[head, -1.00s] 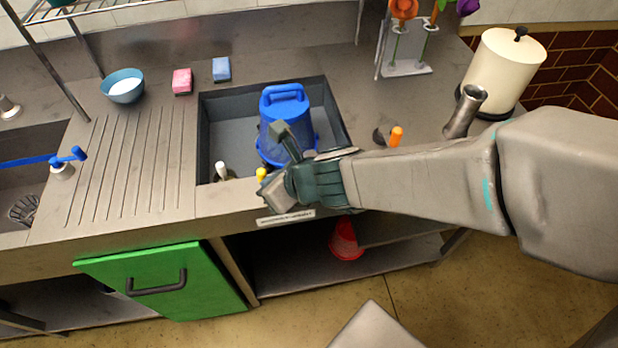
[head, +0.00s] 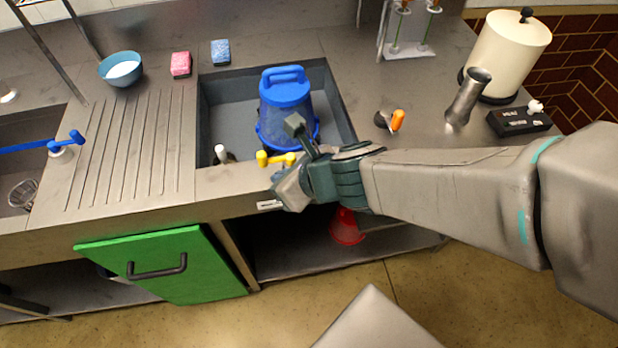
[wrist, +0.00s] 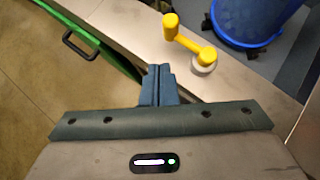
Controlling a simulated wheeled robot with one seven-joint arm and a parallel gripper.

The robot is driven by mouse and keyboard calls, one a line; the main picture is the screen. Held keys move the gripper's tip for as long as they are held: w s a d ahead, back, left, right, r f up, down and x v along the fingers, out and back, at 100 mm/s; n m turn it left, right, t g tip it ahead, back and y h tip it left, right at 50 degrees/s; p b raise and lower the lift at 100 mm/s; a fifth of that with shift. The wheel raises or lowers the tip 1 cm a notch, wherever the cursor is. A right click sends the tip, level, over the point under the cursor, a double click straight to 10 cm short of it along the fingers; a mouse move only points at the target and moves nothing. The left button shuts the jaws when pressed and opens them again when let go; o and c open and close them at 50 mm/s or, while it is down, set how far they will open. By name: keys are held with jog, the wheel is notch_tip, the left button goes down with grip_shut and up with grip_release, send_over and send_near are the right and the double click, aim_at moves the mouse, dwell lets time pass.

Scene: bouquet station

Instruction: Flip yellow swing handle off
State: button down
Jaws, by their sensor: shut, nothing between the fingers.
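The yellow swing handle (head: 276,159) is mounted on the counter's front rim, just in front of the sink. In the wrist view the yellow swing handle (wrist: 185,37) shows as a bar with a rounded knob at one end and a pale round base at the other. My gripper (head: 277,184) is at the counter's front edge, just in front of the handle and close to it. In the wrist view my gripper (wrist: 160,72) has its fingers together and empty, pointing toward the handle with a small visible gap.
A blue bucket (head: 286,100) stands in the sink (head: 229,117) behind the handle. A white-topped knob (head: 221,152) is to its left. An orange-handled fitting (head: 397,120) and a metal spout (head: 467,98) are to the right. The green cabinet door (head: 185,271) hangs open below.

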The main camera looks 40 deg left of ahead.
jog(key=p+v, duration=0.4)
jog(key=v, duration=0.6)
jog(key=shift+s+d+p, duration=0.2)
jog(key=shift+s+p, duration=0.2)
jog(key=shift+s, duration=0.35)
jog(key=shift+w, duration=0.1)
